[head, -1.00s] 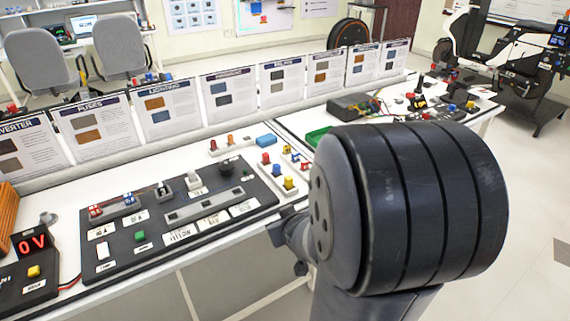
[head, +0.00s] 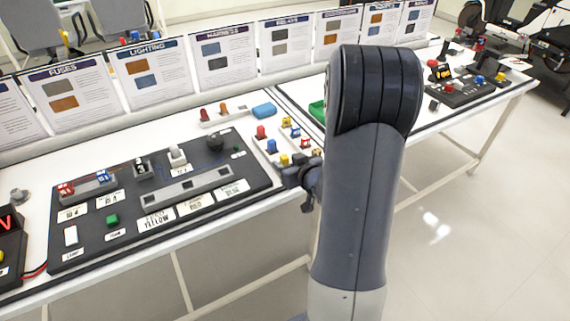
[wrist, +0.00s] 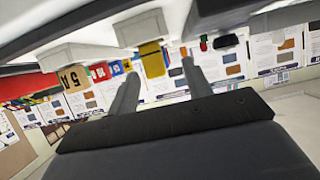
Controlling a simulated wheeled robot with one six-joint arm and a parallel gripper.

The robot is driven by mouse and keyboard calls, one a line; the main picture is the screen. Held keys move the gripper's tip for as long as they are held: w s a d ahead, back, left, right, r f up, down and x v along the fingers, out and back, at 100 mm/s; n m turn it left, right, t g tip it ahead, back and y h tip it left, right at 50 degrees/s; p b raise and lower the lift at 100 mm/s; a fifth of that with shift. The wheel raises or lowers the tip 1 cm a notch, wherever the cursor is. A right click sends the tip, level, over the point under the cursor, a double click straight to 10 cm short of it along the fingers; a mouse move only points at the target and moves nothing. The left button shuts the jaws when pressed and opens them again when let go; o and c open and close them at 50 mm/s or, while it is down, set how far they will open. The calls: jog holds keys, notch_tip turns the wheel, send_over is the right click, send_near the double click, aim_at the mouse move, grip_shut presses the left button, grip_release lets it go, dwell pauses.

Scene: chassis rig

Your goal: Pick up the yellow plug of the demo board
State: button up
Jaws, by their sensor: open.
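A yellow plug (head: 284,159) stands at the near end of a white rack with a blue plug (head: 272,146) and a red plug (head: 261,131). The rack is just right of the large black board (head: 130,215), which has several slots and a label reading YELLOW. My gripper (head: 300,180) is partly hidden by my arm, close to the yellow plug on its near right side. In the wrist view, which looks upside down, my open gripper (wrist: 160,88) has a yellow plug (wrist: 152,60) ahead between its fingers. I cannot tell whether either finger touches it.
A second rack behind holds another yellow plug (head: 286,122) and other coloured plugs. A blue box (head: 263,110) lies behind the racks. Information cards (head: 225,57) line the back of the bench. Another black board (head: 462,93) with buttons sits on the right bench. The front floor is clear.

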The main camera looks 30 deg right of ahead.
aim_at(282, 156)
jog(key=x, duration=0.5)
jog(key=shift+w+d, duration=0.1)
jog(key=shift+d, duration=0.15)
jog(key=shift+r, duration=0.1)
grip_shut()
